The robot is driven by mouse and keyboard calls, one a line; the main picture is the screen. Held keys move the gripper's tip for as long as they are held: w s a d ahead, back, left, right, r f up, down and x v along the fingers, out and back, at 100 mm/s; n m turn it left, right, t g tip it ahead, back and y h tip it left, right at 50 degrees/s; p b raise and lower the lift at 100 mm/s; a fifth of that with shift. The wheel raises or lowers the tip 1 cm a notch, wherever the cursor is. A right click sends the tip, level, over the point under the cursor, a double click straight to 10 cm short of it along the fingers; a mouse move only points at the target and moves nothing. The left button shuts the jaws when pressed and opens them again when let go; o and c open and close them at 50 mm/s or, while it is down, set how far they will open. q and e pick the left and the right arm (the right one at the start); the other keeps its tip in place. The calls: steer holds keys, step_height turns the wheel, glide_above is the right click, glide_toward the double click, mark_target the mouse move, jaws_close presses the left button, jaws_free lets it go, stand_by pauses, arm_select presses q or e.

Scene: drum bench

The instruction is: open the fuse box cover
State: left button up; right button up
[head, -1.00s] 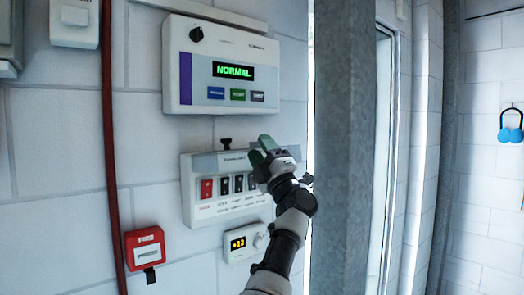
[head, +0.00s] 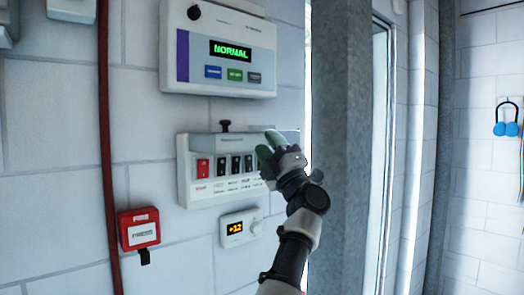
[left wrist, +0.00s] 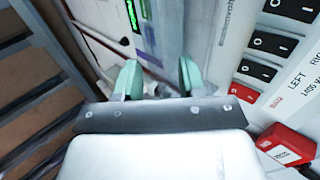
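The fuse box (head: 194,170) is a white box on the wall with a row of one red and several dark switches, which are bare to view. A grey strip with a black knob (head: 225,126) runs along its top. It looks like the cover (head: 204,143) swung up, though its exact angle is hard to tell. My left gripper (head: 268,144), with green fingertips, is at the box's upper right, overlapping the strip's right part; I cannot tell if they touch. In the left wrist view its fingers (left wrist: 158,80) stand apart with no clear object between them. My right gripper is out of view.
An alarm panel (head: 218,88) reading NORMAL hangs above the box. A small thermostat (head: 240,228) and a red fire call point (head: 139,230) are below. A grey column (head: 338,150) stands close to the right of my arm. A red pipe (head: 106,150) runs at the left.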

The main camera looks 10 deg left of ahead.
arm_select(q)
steer(key=shift+b+v, duration=0.6)
steer(key=shift+v, duration=0.35)
